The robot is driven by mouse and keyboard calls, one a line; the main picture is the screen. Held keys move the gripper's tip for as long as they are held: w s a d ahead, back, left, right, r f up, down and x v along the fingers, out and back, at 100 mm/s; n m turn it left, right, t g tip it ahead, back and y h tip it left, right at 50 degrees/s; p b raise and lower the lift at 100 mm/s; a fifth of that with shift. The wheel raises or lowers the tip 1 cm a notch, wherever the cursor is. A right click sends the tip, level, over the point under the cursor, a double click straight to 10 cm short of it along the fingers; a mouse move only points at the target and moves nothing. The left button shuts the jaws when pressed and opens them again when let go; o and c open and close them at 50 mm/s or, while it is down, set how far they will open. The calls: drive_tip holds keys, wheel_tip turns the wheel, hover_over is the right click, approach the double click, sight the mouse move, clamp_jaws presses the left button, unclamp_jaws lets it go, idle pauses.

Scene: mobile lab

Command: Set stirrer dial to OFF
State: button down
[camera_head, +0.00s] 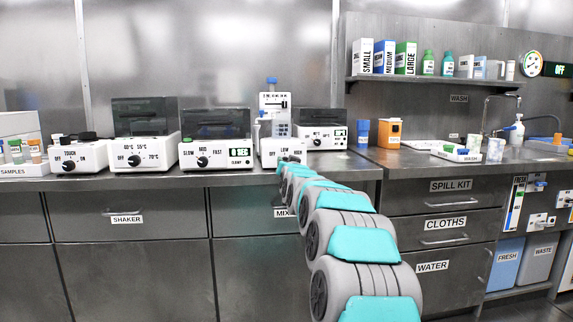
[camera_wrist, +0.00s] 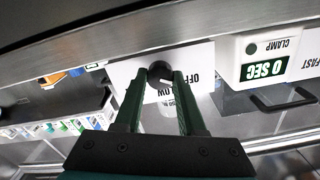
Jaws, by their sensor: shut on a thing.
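The stirrer is the white box (camera_head: 270,146) on the bench, with OFF, LOW and HIGH printed on its front. In the head view my arm and gripper (camera_head: 288,160) reach its front and hide the dial. In the wrist view, which is upside down, the white front (camera_wrist: 127,77) shows the words OFF and LOW. The round dark dial (camera_wrist: 160,69) sits between the tips of my gripper's two green fingers (camera_wrist: 160,77). The gripper is shut on the dial. I cannot tell where the dial's pointer stands.
A white device (camera_head: 215,153) with a SLOW–MID–FAST dial stands left of the stirrer; its "0 SEC" display (camera_wrist: 264,68) shows in the wrist view. Another lidded device (camera_head: 320,137) stands to the right. The bench edge (camera_head: 240,181) runs below my arm.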

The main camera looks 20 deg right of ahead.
drive_tip(key=shift+f, duration=0.15)
drive_tip(key=c, duration=0.8)
unclamp_jaws()
drive_tip(key=shift+o, duration=0.2)
drive_tip(key=v, duration=0.7)
drive_tip(key=shift+s, duration=0.35)
drive_tip(key=shift+a, duration=0.2)
